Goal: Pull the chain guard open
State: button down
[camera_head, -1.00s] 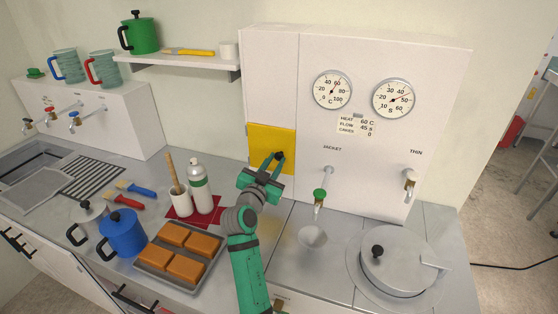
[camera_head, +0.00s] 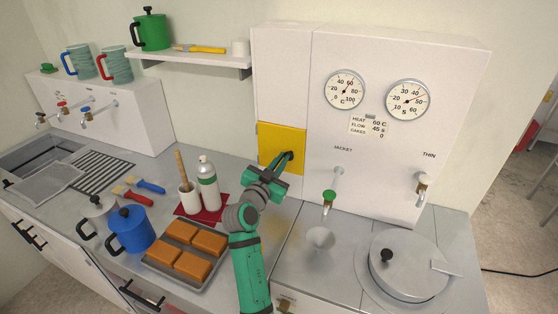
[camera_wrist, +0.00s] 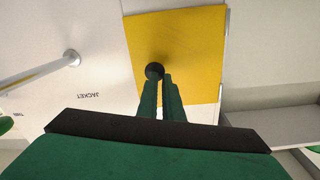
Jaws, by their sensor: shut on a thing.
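The chain guard is a flat yellow panel (camera_head: 281,142) on the front of the white cabinet, left of the gauges. It carries a black round knob (camera_wrist: 154,71). My gripper (camera_head: 287,158) is at the knob, with its green fingers close together and shut on it. In the wrist view my gripper (camera_wrist: 160,84) reaches up to the knob, and the yellow panel (camera_wrist: 195,50) fills the upper middle. The panel looks flush or nearly flush with the cabinet; I cannot tell whether it stands ajar. The fingers partly hide the knob in the head view.
A white-and-green bottle (camera_head: 207,184) and a cup with a stick (camera_head: 189,198) stand to the left. A tray of orange blocks (camera_head: 160,262) lies at the front left.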

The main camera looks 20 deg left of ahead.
jog(key=shift+w+d, duration=0.3)
jog(key=shift+w, duration=0.1)
jog(key=c, duration=2.5)
grip_release()
jog(key=shift+d+f+m+h, duration=0.1)
jog(key=shift+d+m+h, duration=0.2)
jog(key=shift+d, duration=0.1)
jog(key=o, duration=0.4)
jog(key=shift+s+a, duration=0.15)
jog(key=shift+a, duration=0.25)
jog(key=o, duration=0.7)
jog(key=shift+s+a, duration=0.3)
jog(key=shift+s, duration=0.15)
jog(key=s, duration=1.1)
jog(key=shift+s+a, duration=0.35)
jog(key=shift+a, duration=0.05)
